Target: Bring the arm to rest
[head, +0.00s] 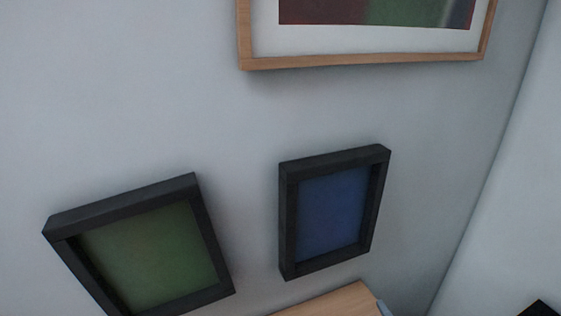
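Neither of my grippers nor my arms can be made out in the head view. The view is filled mostly by a pale grey wall (130,90) with framed pictures on it.
A black frame with a green panel (150,255) is tilted at lower left. A black frame with a blue panel (332,212) is right of centre. A wood-framed picture (350,40) is at the top. A light wooden surface (335,301) shows at the bottom edge. A wall corner is at right.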

